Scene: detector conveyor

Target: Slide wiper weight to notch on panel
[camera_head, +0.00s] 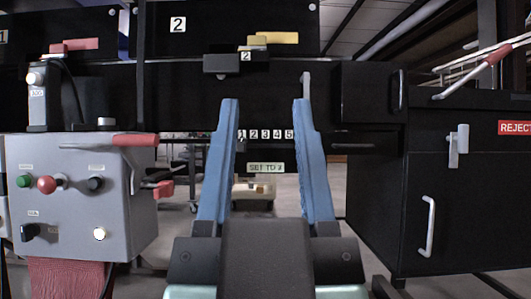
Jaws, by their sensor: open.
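My gripper (265,102) is open and empty in the head view, its two blue fingers pointing away from me. Above the fingertips a dark block (222,64) sits at a dark horizontal bar, beside a white label "2" (246,57). I cannot tell whether this block is the wiper weight. A pale upright rod (306,86) shows by the right fingertip.
A grey control box (70,220) with buttons and red-handled levers stands at left. A black cabinet (470,215) with pale handles and a red REJECT sign (515,128) stands at right. A yellow-handled part (273,38) sits above the bar.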

